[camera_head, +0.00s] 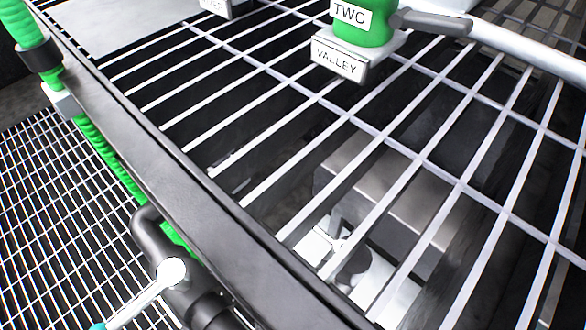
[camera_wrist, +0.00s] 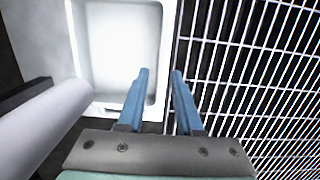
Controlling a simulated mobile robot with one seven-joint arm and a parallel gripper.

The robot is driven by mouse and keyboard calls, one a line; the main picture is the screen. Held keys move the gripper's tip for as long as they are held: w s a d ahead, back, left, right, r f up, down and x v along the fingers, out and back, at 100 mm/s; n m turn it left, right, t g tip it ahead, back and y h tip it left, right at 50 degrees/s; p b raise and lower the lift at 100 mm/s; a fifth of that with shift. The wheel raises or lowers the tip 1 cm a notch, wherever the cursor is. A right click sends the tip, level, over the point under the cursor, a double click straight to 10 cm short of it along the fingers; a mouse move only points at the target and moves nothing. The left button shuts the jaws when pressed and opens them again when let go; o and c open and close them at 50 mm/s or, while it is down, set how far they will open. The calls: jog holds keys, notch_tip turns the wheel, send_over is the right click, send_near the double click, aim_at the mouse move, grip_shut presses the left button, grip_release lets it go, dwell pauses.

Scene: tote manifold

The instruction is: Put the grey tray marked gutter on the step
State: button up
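In the wrist view a pale, shallow tray (camera_wrist: 122,45) with rounded corners lies at the upper left; no label is readable on it, so I cannot tell whether it is the one marked gutter. My gripper (camera_wrist: 160,72) has its two blue fingers apart, near the tray's right side. In the head view no tray marked gutter can be made out. The step cannot be identified.
In the head view a white grating (camera_head: 330,105) fills the middle. A green fitting marked TWO (camera_head: 362,28) stands on it above a VALLEY label (camera_head: 339,60). A grey block (camera_head: 350,170) shows beneath the bars. A dark rail (camera_head: 165,155) and green hose (camera_head: 105,150) run left.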

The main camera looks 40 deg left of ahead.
jog(key=shift+a+r+p, duration=0.15)
jog(key=shift+r+p, duration=0.4)
jog(key=shift+r, duration=0.65)
jog(key=shift+a+r+p, duration=0.1)
jog(key=shift+r+p, duration=0.4)
jog(key=shift+r, duration=0.65)
